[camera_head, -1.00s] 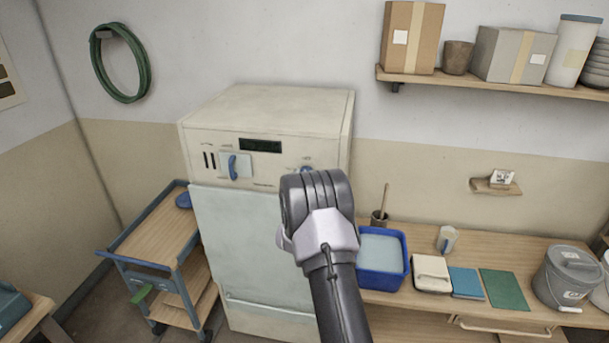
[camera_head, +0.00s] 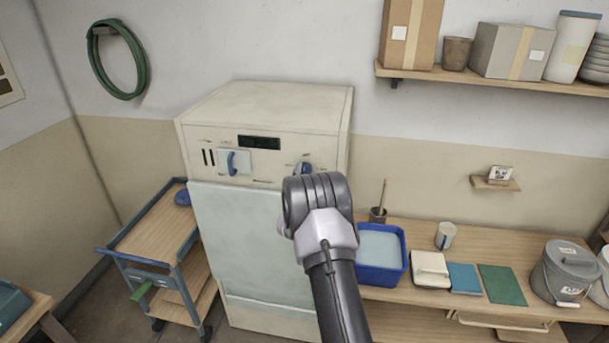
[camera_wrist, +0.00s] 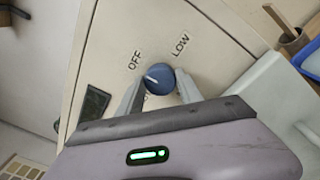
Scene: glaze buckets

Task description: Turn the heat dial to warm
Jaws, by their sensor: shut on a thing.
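The heat dial is a round blue knob (camera_wrist: 161,80) with a white pointer mark, on the cream front panel of the kiln-like cabinet (camera_head: 265,108). In the wrist view OFF and LOW are printed around it, and another label is mostly hidden by a finger. The pointer faces left in that view, near OFF. My gripper (camera_wrist: 160,84) has a grey finger on each side of the knob and is shut on it. In the head view the knob (camera_head: 305,168) shows just above my arm, which hides the fingers.
A blue handle (camera_head: 231,163) and a dark display (camera_head: 259,142) are on the same panel. A wooden cart (camera_head: 152,230) stands left. On the right bench are a blue tub (camera_head: 381,275) and a lidded bucket (camera_head: 566,274); a shelf (camera_head: 490,82) hangs above.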

